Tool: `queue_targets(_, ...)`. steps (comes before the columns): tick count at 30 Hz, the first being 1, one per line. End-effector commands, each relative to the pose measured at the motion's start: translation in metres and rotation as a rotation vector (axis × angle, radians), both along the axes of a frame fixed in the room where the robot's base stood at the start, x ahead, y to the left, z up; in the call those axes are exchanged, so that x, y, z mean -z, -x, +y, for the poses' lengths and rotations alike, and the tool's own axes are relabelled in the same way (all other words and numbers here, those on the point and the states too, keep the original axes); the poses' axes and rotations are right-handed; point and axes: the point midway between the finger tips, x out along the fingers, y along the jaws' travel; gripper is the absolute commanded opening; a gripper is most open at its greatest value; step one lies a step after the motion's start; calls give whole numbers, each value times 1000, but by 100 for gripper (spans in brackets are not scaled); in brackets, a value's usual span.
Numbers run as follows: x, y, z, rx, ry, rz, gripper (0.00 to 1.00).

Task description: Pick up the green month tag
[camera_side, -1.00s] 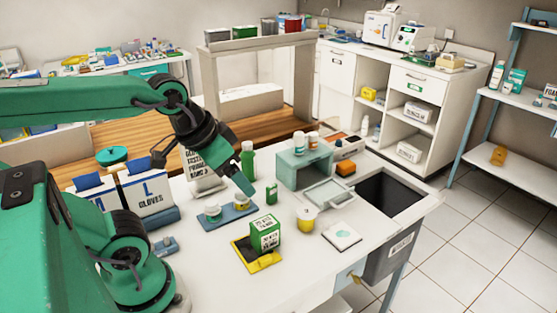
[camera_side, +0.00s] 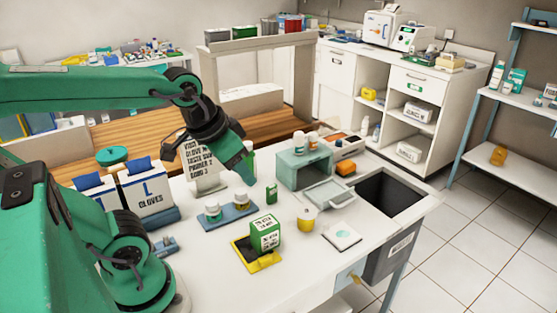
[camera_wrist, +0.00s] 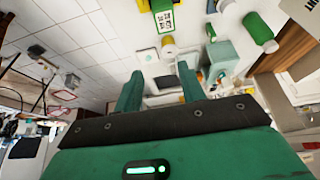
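A small green tag (camera_side: 272,193) stands upright on the white worktop in the side view, just right of the blue tray and in front of the teal case. Any month lettering on it is too small to read. In the wrist view a small green piece near the top centre appears to be the same tag (camera_wrist: 211,32). My gripper (camera_side: 247,172) hangs above the worktop, up and to the left of the tag, apart from it. In the wrist view my gripper's two fingers (camera_wrist: 158,86) are spread with nothing between them.
A larger green-and-white box (camera_side: 265,233) stands on a yellow-and-black mat. A blue tray (camera_side: 232,219) with two jars lies left of the tag. A yellow-banded cup (camera_side: 307,219) and an open teal case (camera_side: 303,168) are to its right. A printed card (camera_side: 204,166) stands behind my gripper.

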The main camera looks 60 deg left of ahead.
Motion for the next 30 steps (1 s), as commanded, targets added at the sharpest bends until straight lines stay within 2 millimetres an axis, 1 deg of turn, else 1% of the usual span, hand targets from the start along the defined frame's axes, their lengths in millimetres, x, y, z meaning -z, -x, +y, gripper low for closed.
queue_targets(7,6,-34,17,-26,-10,79,40)
queue_targets(14,19,-68,38,-48,-13,152,40)
queue_targets(23,50,-109,71,-73,-9,248,40)
queue_targets(30,84,-137,101,-93,4,323,40)
